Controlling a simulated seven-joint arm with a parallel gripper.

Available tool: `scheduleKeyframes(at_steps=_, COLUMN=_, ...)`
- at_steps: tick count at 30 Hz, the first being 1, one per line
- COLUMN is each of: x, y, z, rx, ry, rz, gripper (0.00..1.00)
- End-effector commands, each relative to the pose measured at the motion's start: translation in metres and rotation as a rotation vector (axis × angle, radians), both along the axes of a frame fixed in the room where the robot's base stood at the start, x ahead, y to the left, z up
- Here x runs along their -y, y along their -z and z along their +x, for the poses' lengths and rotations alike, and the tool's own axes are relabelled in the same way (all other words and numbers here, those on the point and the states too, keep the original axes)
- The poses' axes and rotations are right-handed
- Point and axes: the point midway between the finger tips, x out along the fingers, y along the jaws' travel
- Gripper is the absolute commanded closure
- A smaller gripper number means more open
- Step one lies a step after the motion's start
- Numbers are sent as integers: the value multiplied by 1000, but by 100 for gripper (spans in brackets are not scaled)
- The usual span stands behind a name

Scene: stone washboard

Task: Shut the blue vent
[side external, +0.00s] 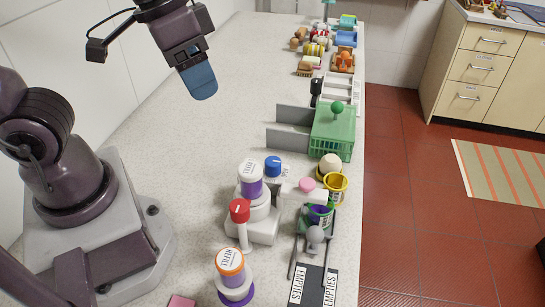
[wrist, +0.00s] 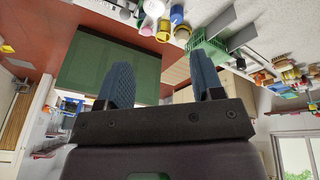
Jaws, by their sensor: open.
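A round blue cap (side external: 273,165) with a white mark on top is the likeliest blue vent. It sits on a white fixture beside a purple-and-white canister (side external: 251,181); I cannot tell whether it is open or shut. A similar red cap (side external: 240,210) tops a white stem in front of it. My gripper (side external: 201,84) hangs high above the counter, up and left of the blue cap and well apart from it. In the wrist view its two blue fingers (wrist: 163,85) stand apart with nothing between them.
A green crate (side external: 333,133) with grey panels stands behind the caps; it also shows in the wrist view (wrist: 208,48). A yellow cup (side external: 335,187), an orange-ringed canister (side external: 230,262) and an EMPTIES tray (side external: 313,286) stand nearby. Toys line the far right edge. The counter's (side external: 190,140) middle is clear.

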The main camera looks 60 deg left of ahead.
Motion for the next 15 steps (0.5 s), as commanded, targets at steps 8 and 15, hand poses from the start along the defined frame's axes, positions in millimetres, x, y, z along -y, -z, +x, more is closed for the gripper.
scheduleKeyframes(at_steps=8, x=25, y=63, z=47, rx=-349, ry=-507, rz=-42, gripper=39)
scheduleKeyframes(at_steps=15, x=17, y=94, z=97, rx=-343, ry=-1329, rz=6, gripper=39)
